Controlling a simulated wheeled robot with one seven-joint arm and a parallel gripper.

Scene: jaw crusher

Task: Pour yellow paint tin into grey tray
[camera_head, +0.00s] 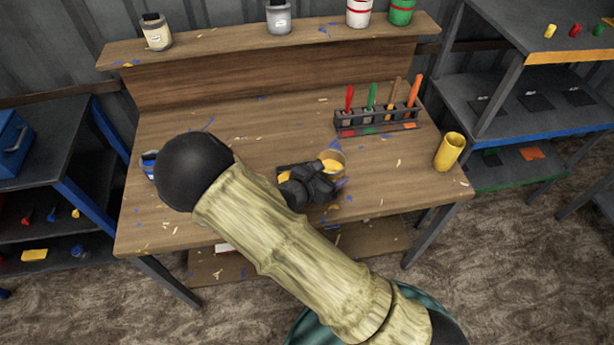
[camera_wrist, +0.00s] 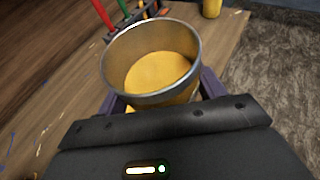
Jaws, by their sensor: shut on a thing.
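The yellow paint tin (camera_head: 333,158) is a round metal can with yellow paint inside. In the wrist view the tin (camera_wrist: 150,62) has its open mouth toward the camera, and the paint surface shows well below the rim. My gripper (camera_head: 322,178) is shut on the tin, with a finger on each side of it in the wrist view (camera_wrist: 160,98). The tin is over the middle right of the workbench; I cannot tell whether it touches the top. I cannot make out a grey tray in either view; my arm hides part of the bench.
A tool rack (camera_head: 378,124) with several coloured handles stands behind the tin. A yellow cylinder (camera_head: 449,151) stands at the bench's right edge. A blue and white item (camera_head: 149,162) is partly hidden at left. Several tins stand on the upper shelf (camera_head: 215,43). The bench's back left is clear.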

